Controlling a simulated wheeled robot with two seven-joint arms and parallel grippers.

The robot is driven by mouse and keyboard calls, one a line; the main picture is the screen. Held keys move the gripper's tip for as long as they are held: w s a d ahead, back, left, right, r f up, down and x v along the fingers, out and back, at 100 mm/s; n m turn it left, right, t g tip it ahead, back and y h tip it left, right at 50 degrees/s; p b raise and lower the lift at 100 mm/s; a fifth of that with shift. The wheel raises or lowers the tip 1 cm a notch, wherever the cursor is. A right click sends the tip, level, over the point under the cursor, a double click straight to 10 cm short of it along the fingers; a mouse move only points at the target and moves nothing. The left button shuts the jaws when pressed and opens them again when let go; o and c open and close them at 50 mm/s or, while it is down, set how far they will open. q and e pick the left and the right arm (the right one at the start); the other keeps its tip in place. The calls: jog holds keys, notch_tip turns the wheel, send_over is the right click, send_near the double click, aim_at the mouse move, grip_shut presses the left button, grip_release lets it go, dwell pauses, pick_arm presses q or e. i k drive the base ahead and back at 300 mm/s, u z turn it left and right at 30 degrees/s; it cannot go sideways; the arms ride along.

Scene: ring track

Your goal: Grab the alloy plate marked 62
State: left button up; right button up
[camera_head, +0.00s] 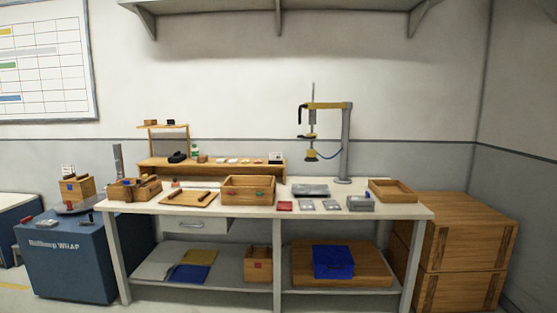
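Several small plates lie near the front edge of the white workbench (240,209), right of its middle. Two are grey: one plate (306,205) and another plate (331,205) beside it. A red plate (285,206) lies just left of them. A larger flat grey piece (310,190) lies behind them. A grey block-like item (360,203) sits to their right. The markings are too small to read, so I cannot tell which plate bears 62. Neither of my grippers shows in the head view.
A wooden tray (248,190) stands left of the plates, and another wooden tray (392,191) at the right end. A drill-like stand (345,140) rises behind. Wooden crates (465,240) stand right of the bench; a blue cabinet (68,262) stands left.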

aim_at(305, 204)
jog(key=z, duration=0.65)
jog(key=i, duration=1.8)
jog(key=u, duration=0.65)
